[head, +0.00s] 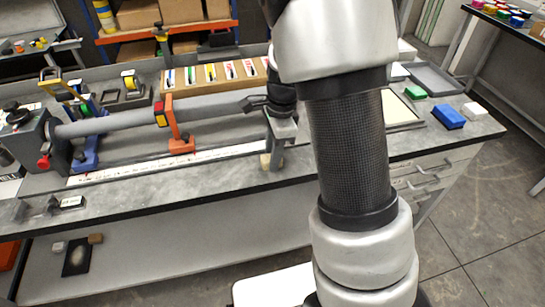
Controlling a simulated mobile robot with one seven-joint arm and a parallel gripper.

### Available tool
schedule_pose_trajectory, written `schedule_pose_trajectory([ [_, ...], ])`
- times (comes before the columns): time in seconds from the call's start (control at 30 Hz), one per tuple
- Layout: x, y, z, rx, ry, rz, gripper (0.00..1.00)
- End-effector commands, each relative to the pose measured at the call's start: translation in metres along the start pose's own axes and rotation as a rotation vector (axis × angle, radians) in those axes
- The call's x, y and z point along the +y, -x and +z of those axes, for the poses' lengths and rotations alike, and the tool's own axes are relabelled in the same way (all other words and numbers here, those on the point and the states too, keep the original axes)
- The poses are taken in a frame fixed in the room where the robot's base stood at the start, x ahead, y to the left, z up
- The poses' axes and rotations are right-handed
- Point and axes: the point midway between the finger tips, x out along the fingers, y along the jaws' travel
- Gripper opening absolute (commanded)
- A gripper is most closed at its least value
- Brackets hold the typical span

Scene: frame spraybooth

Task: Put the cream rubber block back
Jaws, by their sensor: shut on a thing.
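My gripper (272,163) hangs beside the front edge of the bench, left of my arm. It is shut on a small cream block (265,161), which is mostly hidden by the fingers. The block is in front of the bench's front edge in the picture; I cannot tell whether it touches anything.
The grey workbench (225,185) spans the view. A long grey tube (130,118) lies in a clamp fixture at left. A grey tray (437,78) stands at the back right. A lower shelf carries a pale block (58,247) and a brown block (96,238). My arm hides the bench's middle.

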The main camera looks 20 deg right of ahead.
Motion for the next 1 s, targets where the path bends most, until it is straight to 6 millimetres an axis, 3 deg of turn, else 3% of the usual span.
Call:
schedule_pose_trajectory([
  [0.37, 0.000, -0.005, -0.001, 0.000, 0.000, 0.000, 0.03],
  [0.4, 0.000, -0.004, -0.001, 0.000, 0.000, -0.001, 0.34],
  [0.5, 0.000, -0.004, -0.001, 0.000, 0.001, -0.001, 0.46],
  [0.8, 0.000, -0.001, 0.000, 0.000, 0.001, -0.001, 0.46],
  [1.0, -0.001, 0.026, 0.000, -0.001, 0.002, -0.005, 0.46],
])
